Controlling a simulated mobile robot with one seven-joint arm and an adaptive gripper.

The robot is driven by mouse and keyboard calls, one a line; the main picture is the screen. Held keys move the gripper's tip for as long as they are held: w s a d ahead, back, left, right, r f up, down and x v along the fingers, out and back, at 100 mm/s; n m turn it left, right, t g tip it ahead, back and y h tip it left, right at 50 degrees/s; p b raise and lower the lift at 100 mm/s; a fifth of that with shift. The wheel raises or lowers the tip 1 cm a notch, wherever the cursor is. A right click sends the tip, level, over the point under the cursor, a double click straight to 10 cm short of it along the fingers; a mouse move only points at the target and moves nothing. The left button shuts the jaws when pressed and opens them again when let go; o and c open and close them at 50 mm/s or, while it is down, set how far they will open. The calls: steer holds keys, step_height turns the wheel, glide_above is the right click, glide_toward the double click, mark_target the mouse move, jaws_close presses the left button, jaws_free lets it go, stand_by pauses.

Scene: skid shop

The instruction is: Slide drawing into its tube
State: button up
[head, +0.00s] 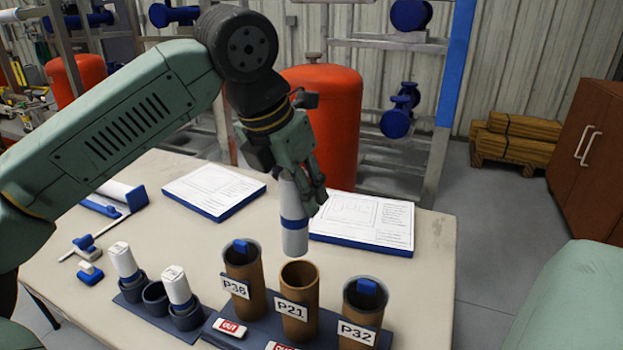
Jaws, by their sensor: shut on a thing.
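My gripper (305,188) is shut on a rolled white drawing with a blue band (294,232). The drawing hangs nearly upright above the table, its lower end just above and slightly behind the open brown tube labelled P21 (296,308). From this view I cannot tell how well the two line up.
Two more white rolls (123,262) (175,285) stand in a dark holder (133,289) with an empty cup between them. Drawing sheets on blue boards (214,188) (363,222) lie behind. Small red OUT tags (229,326) sit at the tube stand's front. The table's right side is clear.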

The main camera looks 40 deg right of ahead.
mark_target(303, 217)
steer(key=shift+s+f+b, duration=0.2)
steer(key=shift+f+b, duration=1.55)
steer(key=shift+f, duration=0.65)
step_height(303, 217, down, 8)
steer(key=b, duration=0.7)
steer(key=shift+f, duration=0.25)
stand_by(3.9)
steer(key=shift+d, duration=0.1)
steer(key=o, duration=1.3)
